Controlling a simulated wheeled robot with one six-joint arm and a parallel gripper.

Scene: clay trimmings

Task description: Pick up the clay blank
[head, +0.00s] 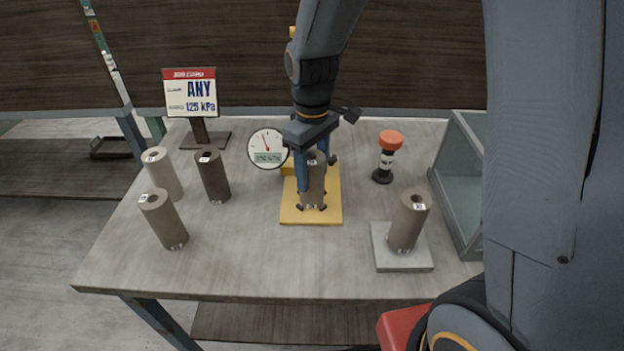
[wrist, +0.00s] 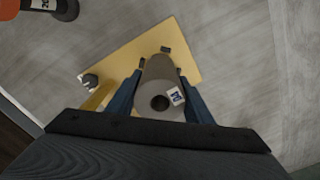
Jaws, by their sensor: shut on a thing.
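My gripper (head: 316,175) has its two blue fingers on either side of a grey-brown clay blank (head: 314,188) and is shut on it. This blank stands upright on a yellow base plate (head: 329,215), among small dark stops. In the wrist view the blank (wrist: 159,75) shows its top hole and a white label between the fingers. Another clay blank (head: 409,225) stands on a grey square plate (head: 405,262) at the right. Three more clay blanks stand at the left: a pale one (head: 162,175), a darker one (head: 213,178) and one nearer the front (head: 163,222).
A round dial gauge (head: 267,148) stands left of the yellow plate. A sign reading "ANY 125 kPa" (head: 191,94) is at the back left. An orange-capped black post (head: 386,155) stands right of my gripper. A glass-sided bin (head: 461,177) is at the right edge. The front tabletop is clear.

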